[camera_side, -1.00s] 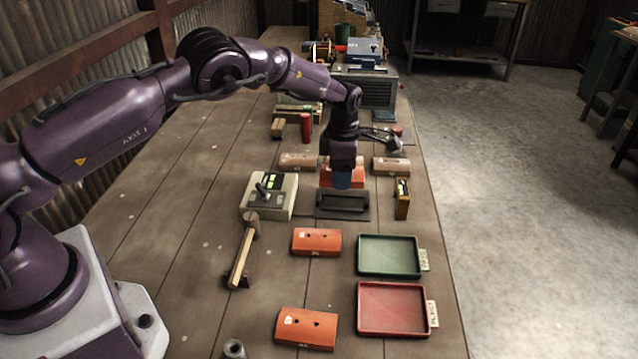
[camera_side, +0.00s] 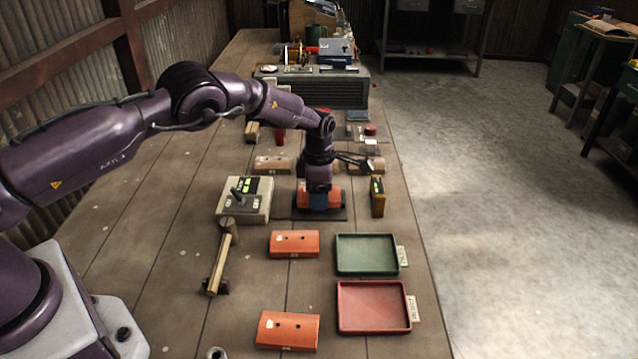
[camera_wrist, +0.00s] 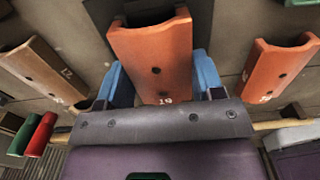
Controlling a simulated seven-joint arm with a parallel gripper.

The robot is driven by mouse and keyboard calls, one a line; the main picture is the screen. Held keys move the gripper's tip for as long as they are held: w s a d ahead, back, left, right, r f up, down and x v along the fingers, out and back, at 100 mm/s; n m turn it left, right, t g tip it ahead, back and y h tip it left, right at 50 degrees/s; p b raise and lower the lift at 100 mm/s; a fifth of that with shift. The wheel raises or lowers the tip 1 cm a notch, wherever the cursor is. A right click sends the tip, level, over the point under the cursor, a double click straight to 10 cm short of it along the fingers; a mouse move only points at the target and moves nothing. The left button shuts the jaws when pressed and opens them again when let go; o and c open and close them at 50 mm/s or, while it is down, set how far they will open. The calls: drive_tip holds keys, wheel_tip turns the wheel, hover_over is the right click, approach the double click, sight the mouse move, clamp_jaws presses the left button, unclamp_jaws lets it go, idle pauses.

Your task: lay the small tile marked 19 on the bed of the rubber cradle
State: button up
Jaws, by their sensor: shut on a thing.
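My gripper (camera_wrist: 160,82) is shut on an orange curved tile (camera_wrist: 155,48), with a blue finger on each of its long sides. The tile has two dark holes and a mark at its near end that looks like 19. In the side view my gripper (camera_side: 318,203) points down, with the tile (camera_side: 304,196) at the dark rubber cradle (camera_side: 320,215). The tile hides most of the cradle, so I cannot tell whether it touches the bed. Part of the dark cradle (camera_wrist: 150,14) shows past the tile's far end in the wrist view.
Two orange tiles (camera_side: 293,243) (camera_side: 288,330) lie nearer the camera, beside a green tray (camera_side: 367,254) and a red tray (camera_side: 374,307). A switch box (camera_side: 243,201) stands left of the cradle and a yellow-faced block (camera_side: 377,197) right. Brownish tiles (camera_side: 273,165) (camera_side: 367,165) lie behind.

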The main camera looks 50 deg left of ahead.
drive_tip(key=shift+f, duration=0.15)
drive_tip(key=o, duration=1)
drive_tip(key=shift+o, duration=0.2)
wheel_tip(320, 180, up, 13)
